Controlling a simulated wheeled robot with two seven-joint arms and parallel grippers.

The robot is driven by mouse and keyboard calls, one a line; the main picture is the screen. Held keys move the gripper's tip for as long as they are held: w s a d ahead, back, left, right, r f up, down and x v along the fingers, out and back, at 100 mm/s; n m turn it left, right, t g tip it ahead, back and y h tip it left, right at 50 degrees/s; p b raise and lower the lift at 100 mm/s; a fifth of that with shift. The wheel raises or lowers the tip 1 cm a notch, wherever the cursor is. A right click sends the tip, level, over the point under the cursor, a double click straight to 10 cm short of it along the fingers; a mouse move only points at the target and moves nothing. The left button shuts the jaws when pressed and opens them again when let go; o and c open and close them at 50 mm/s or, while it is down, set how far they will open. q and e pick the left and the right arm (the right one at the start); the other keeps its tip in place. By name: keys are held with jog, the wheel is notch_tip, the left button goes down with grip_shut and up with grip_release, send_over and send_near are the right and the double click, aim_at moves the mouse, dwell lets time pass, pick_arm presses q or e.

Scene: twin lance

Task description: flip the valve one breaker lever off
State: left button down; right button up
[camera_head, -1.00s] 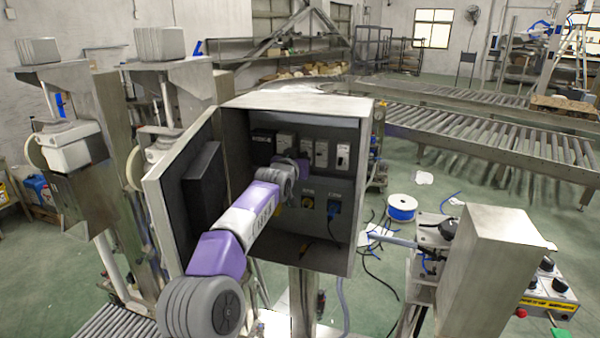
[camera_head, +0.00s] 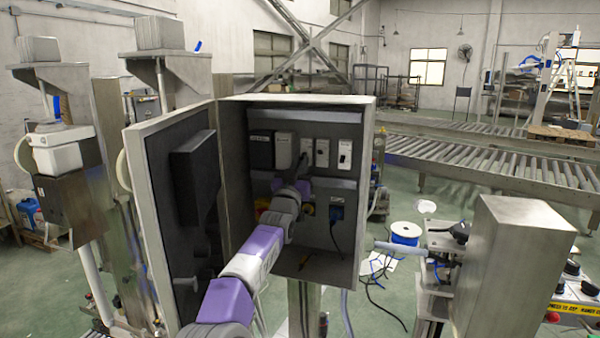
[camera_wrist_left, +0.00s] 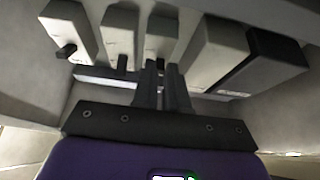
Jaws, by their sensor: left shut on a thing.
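An open grey breaker box (camera_head: 367,150) stands in the middle of the head view. A row of breakers runs along its upper back panel: a black one (camera_head: 261,150), a white one (camera_head: 283,147) and several narrower white ones with dark levers (camera_head: 345,154). My left gripper (camera_head: 303,162) reaches in from below, at the narrow white breaker (camera_head: 307,146) right of the wide one. In the left wrist view the left gripper (camera_wrist_left: 162,72) is shut at this breaker (camera_wrist_left: 161,37), its lever hidden between the fingers. Neighbouring levers (camera_wrist_left: 122,62) stick out. Labels are unreadable. My right gripper is not in view.
The box door (camera_head: 150,215) stands open at the left, with a dark case on its inside.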

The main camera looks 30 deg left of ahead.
pick_arm(q)
jog(key=shift+f, duration=0.1)
dwell(0.3)
jog(key=c, duration=1.2)
grip_release()
jog(key=shift+o, duration=0.2)
jog(key=shift+t, duration=0.3)
jog(key=b+v, duration=0.4)
jog(key=v, duration=0.3)
jog(key=shift+s, duration=0.2)
jog(key=shift+f, duration=0.15)
